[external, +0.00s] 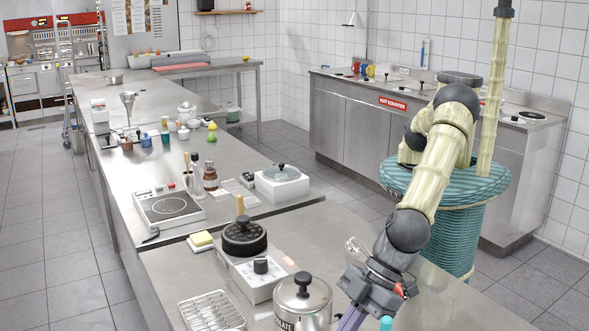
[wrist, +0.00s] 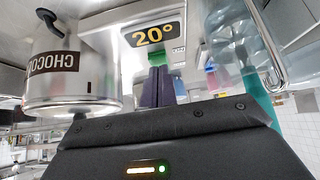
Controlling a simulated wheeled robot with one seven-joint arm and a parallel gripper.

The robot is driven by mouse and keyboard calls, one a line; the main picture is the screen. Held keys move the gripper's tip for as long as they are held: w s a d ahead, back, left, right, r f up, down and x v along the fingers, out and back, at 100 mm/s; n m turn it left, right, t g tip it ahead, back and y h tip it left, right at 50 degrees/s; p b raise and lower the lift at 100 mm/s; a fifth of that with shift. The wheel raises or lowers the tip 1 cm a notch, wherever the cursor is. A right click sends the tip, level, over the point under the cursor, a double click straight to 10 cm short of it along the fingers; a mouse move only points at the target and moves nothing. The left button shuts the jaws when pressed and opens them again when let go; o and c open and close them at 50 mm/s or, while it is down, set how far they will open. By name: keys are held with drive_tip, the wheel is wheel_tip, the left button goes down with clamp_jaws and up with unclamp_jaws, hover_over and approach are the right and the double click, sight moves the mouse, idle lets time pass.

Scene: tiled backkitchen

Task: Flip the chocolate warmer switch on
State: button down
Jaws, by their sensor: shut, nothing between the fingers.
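The chocolate warmer (external: 303,302) is a steel pot with a black-knobbed lid and a dark lettered label, at the bottom edge of the external view. In the wrist view the same pot (wrist: 72,85) is at the left, its label partly readable. A dark panel with a yellow "20°" (wrist: 152,35) is at the top centre. My gripper (wrist: 160,72) has its purple fingers together and empty, below the panel and right of the pot. A small green patch shows just beyond the fingertips; I cannot tell if it is the switch. In the external view my gripper (external: 350,318) is right of the pot.
A wire rack (external: 211,311) lies left of the pot. A grey appliance with a round black top (external: 244,238) stands behind it. A wire whisk (external: 358,248) shows beside my wrist.

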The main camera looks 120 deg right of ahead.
drive_tip(key=shift+r, duration=0.65)
drive_tip(key=shift+r, duration=0.1)
drive_tip(key=shift+r+p, duration=0.3)
drive_tip(key=s+b+v, duration=0.1)
drive_tip(key=b+v, duration=0.1)
drive_tip(key=v, duration=1)
drive_tip(key=shift+s+f, duration=0.2)
drive_tip(key=shift+f, duration=0.05)
